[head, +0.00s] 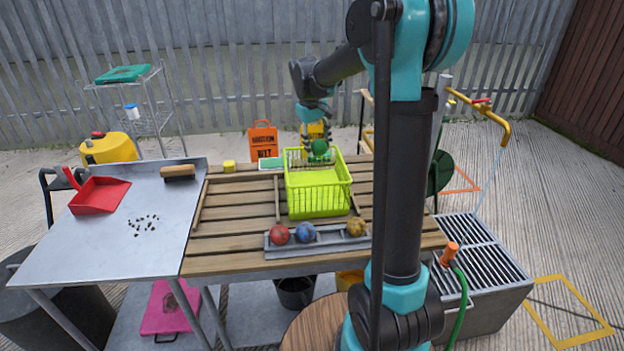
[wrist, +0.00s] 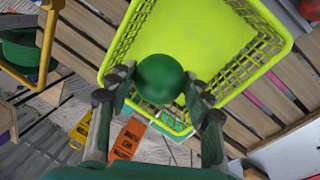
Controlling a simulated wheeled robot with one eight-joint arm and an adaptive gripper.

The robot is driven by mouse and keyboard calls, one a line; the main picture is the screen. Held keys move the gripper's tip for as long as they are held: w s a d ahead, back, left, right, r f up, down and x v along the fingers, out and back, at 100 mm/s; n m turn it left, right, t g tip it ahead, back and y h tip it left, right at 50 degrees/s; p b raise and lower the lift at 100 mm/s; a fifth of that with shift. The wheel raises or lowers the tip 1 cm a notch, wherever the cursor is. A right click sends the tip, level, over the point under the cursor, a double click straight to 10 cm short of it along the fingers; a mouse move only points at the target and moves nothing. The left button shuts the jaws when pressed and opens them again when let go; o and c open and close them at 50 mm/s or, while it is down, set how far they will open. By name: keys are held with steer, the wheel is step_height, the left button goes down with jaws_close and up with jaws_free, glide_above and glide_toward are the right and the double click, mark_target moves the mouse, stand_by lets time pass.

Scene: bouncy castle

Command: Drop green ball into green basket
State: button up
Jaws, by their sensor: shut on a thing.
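The green ball (wrist: 160,78) is dark green and sits between the two fingers of my gripper (wrist: 163,95) in the wrist view. My gripper is shut on it. In the head view my gripper (head: 318,140) points down with the green ball (head: 319,147) at the far part of the basket. The lime green basket (head: 318,203) stands on the slatted wooden table, and it also shows below the ball in the wrist view (wrist: 268,22). The ball appears over the basket's far side; its exact height above the rim is hard to tell. The visible basket floor looks empty.
A grey tray (head: 272,252) in front of the basket holds a red ball (head: 279,234), a blue ball (head: 305,232) and a yellow-orange ball (head: 356,227). An orange sign (head: 263,142) stands behind the table. A brush (head: 178,172) and red dustpan (head: 99,195) lie on the metal table.

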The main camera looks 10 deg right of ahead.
mark_target(318, 155)
steer(key=shift+f, duration=2.15)
steer(key=o, duration=1)
steer(key=r, duration=0.4)
steer(key=a+r, duration=0.1)
steer(key=r, duration=0.3)
steer(key=s+a+r, duration=0.1)
steer(key=r, duration=0.2)
steer(key=shift+r, duration=0.4)
